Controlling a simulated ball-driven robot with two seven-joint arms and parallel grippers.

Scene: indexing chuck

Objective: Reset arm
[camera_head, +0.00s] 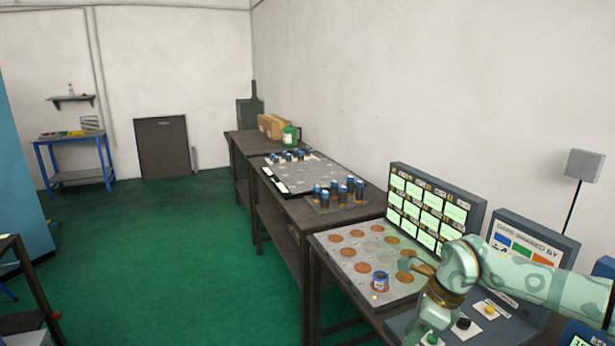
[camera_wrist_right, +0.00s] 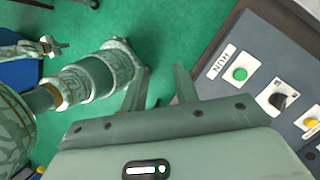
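My right arm (camera_head: 525,278) comes in from the right in the head view and bends down over the front control panel (camera_head: 505,320). In the right wrist view my right gripper (camera_wrist_right: 160,72) has its two fingers apart, with only green floor between them. The green RUN button (camera_wrist_right: 240,74) lies to the right of the fingers, apart from them. My left gripper is outside the head view. A small jaw-like end (camera_wrist_right: 54,46) at the upper left of the wrist view looks like it; its opening is too small to judge.
The fixture plate (camera_head: 340,250) has round copper-coloured spots and one blue-topped part (camera_head: 380,281). A lit screen panel (camera_head: 430,208) stands behind it. A black knob (camera_wrist_right: 279,101) and yellow button (camera_wrist_right: 311,123) are beside RUN. Green floor (camera_head: 180,270) is open at left.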

